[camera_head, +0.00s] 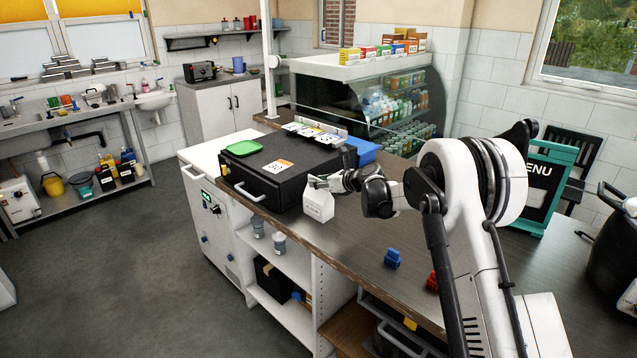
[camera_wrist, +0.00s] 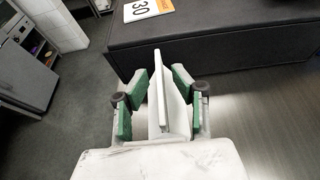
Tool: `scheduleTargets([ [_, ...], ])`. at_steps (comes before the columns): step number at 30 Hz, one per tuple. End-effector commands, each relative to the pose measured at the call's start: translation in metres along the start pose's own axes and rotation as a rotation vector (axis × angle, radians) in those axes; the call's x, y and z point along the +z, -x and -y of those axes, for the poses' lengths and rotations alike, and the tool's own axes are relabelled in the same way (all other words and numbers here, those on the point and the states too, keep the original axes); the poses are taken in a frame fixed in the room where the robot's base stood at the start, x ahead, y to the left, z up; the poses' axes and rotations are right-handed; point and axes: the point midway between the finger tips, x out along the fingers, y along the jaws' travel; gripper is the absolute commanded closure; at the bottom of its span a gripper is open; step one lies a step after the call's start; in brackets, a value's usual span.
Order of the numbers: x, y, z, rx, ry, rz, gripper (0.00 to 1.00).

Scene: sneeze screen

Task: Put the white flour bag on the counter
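The white flour bag (camera_head: 319,204) has a folded, gabled top and a printed front. In the head view it is over the counter (camera_head: 352,240), near its front edge and before the black box. Whether its base touches the counter I cannot tell. My gripper (camera_head: 318,183) is at the bag's top. In the wrist view the green-padded fingers of my gripper (camera_wrist: 160,92) stand on both sides of the bag's folded top (camera_wrist: 171,105). A gap shows between the left pads and the bag. The right pads are close to it, and contact there is unclear.
The black box (camera_head: 285,172) with a green tray (camera_head: 244,147) on it stands behind the bag. Blue (camera_head: 392,258) and red (camera_head: 432,282) small items lie to the right. Floor drops away at left. The counter between bag and blue item is clear.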

Motion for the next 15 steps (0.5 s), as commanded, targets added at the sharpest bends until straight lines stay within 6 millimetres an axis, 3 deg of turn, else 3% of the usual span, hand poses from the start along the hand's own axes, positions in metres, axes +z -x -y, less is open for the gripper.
scheduleTargets([
  [9,0.004,0.002,0.0,0.0,0.0,0.0,0.75],
  [15,0.002,0.029,0.0,-0.002,-0.001,0.0,0.75],
])
